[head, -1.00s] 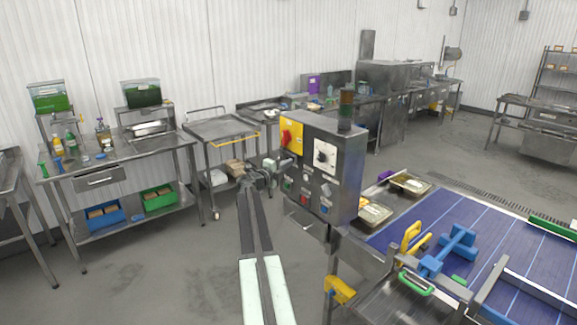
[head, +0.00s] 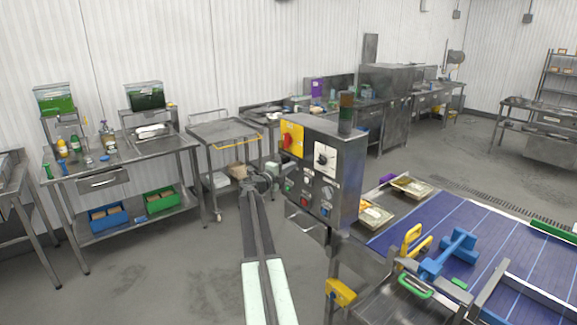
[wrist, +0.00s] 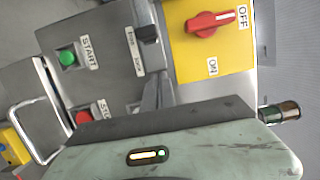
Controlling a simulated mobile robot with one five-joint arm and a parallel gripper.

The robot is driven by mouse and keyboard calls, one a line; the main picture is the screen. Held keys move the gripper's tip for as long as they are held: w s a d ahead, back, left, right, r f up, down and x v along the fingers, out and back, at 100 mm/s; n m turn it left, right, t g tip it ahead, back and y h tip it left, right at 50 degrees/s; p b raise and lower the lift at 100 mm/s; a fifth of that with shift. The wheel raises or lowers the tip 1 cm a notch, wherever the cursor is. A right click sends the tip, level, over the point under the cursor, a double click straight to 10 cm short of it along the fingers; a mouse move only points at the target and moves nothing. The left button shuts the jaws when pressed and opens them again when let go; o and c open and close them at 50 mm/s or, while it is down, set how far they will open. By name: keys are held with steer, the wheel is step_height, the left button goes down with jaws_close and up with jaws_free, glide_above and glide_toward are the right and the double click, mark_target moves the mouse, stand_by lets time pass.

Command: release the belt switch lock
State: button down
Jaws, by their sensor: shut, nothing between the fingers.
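The control box (head: 325,170) stands left of the belt. On its yellow plate (head: 290,138) is a red rotary switch (wrist: 210,24); its handle points toward OFF in the wrist view, with ON below. Beside the plate is a small black tab (wrist: 147,33), next to two small labels that are hard to read. It looks like the lock, but I cannot tell its setting. My gripper (head: 264,181) is at the left side of the box, shut and empty. In the wrist view its fingers (wrist: 156,82) reach up between the plate and the grey panel, below the tab. Contact cannot be told.
A green START button (wrist: 67,58) and a red button (wrist: 83,117) are on the grey panel. A metal guard loop (wrist: 38,120) is at the left. The blue belt (head: 480,240) lies right of the box. A cart (head: 220,130) stands behind my arm.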

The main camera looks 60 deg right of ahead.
steer(key=w+a, duration=0.1)
steer(key=a, duration=0.8)
steer(key=shift+w+a, duration=0.15)
steer(key=shift+a, duration=0.15)
